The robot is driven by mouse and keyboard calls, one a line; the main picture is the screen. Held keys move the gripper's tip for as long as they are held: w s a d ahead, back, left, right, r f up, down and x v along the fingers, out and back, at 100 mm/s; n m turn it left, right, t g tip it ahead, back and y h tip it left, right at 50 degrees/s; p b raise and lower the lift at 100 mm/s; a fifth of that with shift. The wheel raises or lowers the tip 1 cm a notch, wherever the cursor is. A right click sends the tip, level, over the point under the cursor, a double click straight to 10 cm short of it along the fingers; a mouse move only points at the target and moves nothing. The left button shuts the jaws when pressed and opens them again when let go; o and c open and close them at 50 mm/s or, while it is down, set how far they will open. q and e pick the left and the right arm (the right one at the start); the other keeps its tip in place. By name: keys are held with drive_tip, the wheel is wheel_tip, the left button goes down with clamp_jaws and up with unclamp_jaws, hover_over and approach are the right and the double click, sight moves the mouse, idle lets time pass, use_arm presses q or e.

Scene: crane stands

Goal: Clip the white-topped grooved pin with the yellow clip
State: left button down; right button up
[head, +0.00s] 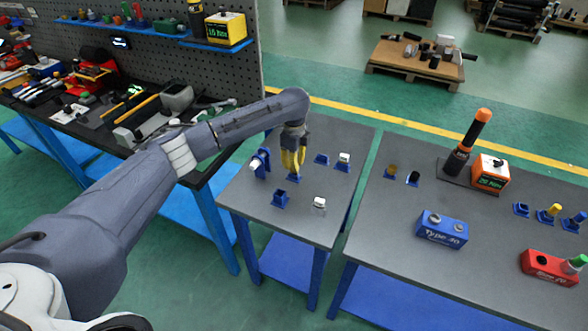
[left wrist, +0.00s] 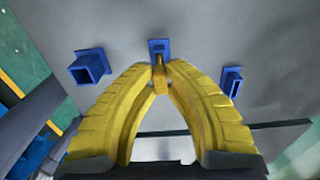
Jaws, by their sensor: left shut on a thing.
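My left gripper (head: 293,160) is over the small grey table, its yellow fingers pointing down. In the left wrist view its fingers (left wrist: 160,78) close on a small yellow piece, which looks like the yellow clip (left wrist: 161,88). The clip's shape is mostly hidden by the fingers. A white-topped piece (head: 344,157) stands in a blue holder right of the gripper. Another white-topped piece (head: 319,201) stands nearer the front. I cannot tell which is the grooved pin; grooves are too small to see. My right gripper is not in view.
Empty blue holders (head: 280,198) and (head: 321,159) stand on the small table, with a blue fixture (head: 260,163) at its left. The right table carries a blue "Type 40" block (head: 442,229), a red block (head: 550,267) and an orange-topped tool (head: 474,135). A cluttered bench is at left.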

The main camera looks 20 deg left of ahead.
use_arm(q)
drive_tip(key=shift+r, duration=2.2)
drive_tip(key=shift+r, duration=0.1)
drive_tip(key=w+a+r, duration=0.2)
drive_tip(key=a+r, duration=0.8)
drive_tip(key=r, duration=0.1)
drive_tip(key=shift+w+a, duration=0.2)
drive_tip(key=shift+a, duration=0.15)
drive_tip(key=shift+f, duration=2.9)
drive_tip(key=n, duration=0.5)
drive_tip(key=shift+w, duration=0.1)
